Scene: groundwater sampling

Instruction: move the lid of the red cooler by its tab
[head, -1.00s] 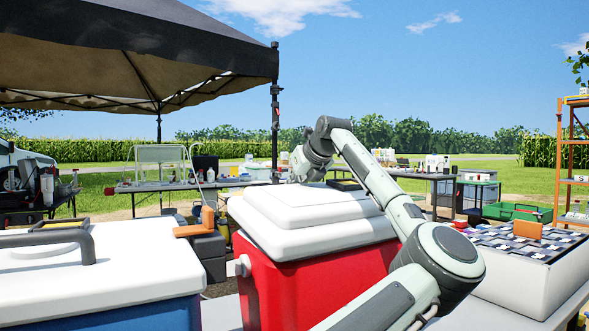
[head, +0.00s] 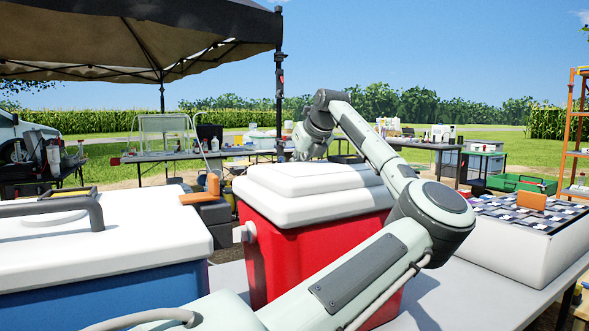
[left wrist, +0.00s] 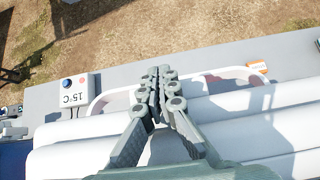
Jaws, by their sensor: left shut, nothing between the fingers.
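The red cooler (head: 318,258) stands on the grey table with its white lid (head: 325,207) on top. In the head view my left arm arches over the right of the cooler. Its wrist is at the lid's far side, and the fingertips cannot be made out there. In the left wrist view my left gripper (left wrist: 160,78) is shut and empty, beside the white lid (left wrist: 260,128), above a pale curved band along the cooler's far side. A small orange label (left wrist: 258,67) is at the right. I cannot clearly make out the lid's tab. My right gripper is not in view.
A blue cooler (head: 110,290) with a white lid and dark handle stands close on the left. A white tray of vials (head: 520,247) is on the right. In the wrist view a box reading 15°C (left wrist: 75,90) sits on the table (left wrist: 210,65).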

